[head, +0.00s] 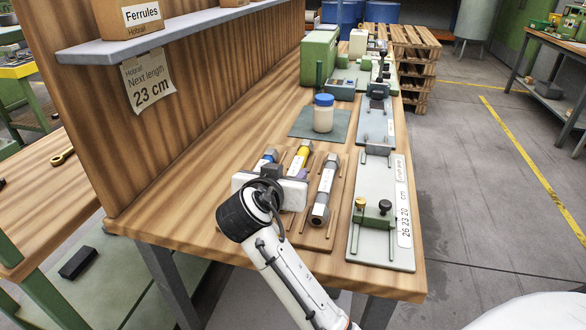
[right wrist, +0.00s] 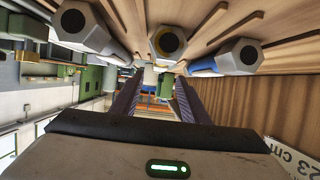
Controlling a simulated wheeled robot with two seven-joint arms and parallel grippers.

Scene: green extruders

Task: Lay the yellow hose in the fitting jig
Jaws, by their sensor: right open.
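The yellow hose (head: 302,153) lies on the wooden rack between a blue hose (head: 268,158) and a grey hose (head: 324,188). My right gripper (head: 287,181) is at the near end of the rack and hides the near part of the yellow hose. In the right wrist view, the yellow hose's hex end (right wrist: 168,43) shows at the top, above and between the open, empty fingers (right wrist: 157,92). A pale green plate (head: 375,248) with knobs, rods and a 26, 23, 20 cm scale stands right of the rack; it looks like the fitting jig and holds no hose. My left gripper is out of view.
A blue-lidded jar (head: 323,113) stands on a dark mat behind the rack. Another plate device (head: 376,120) and a green machine (head: 320,52) stand farther back. A wooden panel with a shelf (head: 180,32) and a "23 cm" note (head: 148,82) borders the left side.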

